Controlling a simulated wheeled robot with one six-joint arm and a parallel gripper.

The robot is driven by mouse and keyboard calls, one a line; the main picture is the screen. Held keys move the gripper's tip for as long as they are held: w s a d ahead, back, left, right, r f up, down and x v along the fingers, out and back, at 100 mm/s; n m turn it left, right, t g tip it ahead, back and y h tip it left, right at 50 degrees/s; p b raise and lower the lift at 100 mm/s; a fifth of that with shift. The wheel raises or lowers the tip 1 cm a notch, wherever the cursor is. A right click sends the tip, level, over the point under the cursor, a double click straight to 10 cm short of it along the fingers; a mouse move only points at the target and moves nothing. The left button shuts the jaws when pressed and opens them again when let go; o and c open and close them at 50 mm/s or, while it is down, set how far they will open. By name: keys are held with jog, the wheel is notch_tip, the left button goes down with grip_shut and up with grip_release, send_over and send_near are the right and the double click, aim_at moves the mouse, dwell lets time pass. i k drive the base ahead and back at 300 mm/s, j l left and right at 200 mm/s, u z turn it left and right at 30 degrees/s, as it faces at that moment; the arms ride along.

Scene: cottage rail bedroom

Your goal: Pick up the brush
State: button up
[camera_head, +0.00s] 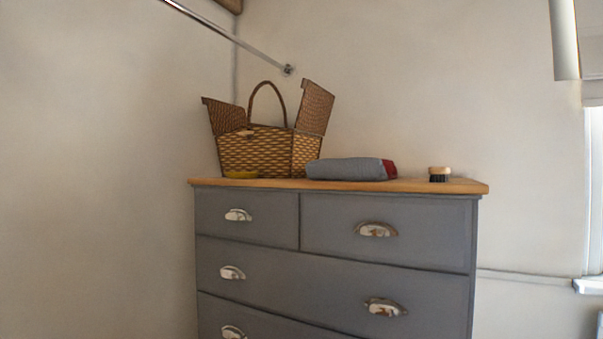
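The brush (439,174) is small, with a pale wooden back on top and dark bristles below. It stands bristles down on the wooden top of the grey chest of drawers (388,247), near the right end. Nothing touches it. My gripper is not in view.
A wicker basket (255,153) with raised lid flaps and a handle stands at the left of the top. A small yellow item (241,174) lies in front of it. A folded grey and red cloth (345,169) lies mid-top. A metal rail (228,34) runs above. A window (594,190) is at right.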

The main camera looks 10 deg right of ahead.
aim_at(438, 175)
jog(key=l+u, duration=0.35)
jog(key=l, duration=0.35)
jog(key=l+u, duration=0.4)
jog(key=l, duration=0.3)
jog(key=k+l+u, duration=0.15)
jog(key=l+u, duration=0.2)
jog(key=l, duration=0.35)
jog(key=k+l, duration=0.1)
jog(key=l, duration=0.3)
jog(key=k+l, duration=0.1)
jog(key=l, duration=0.25)
jog(key=k+l, duration=0.1)
jog(key=l, duration=0.3)
jog(key=k+l, duration=0.1)
jog(key=l, duration=0.3)
jog(key=i+u, duration=0.05)
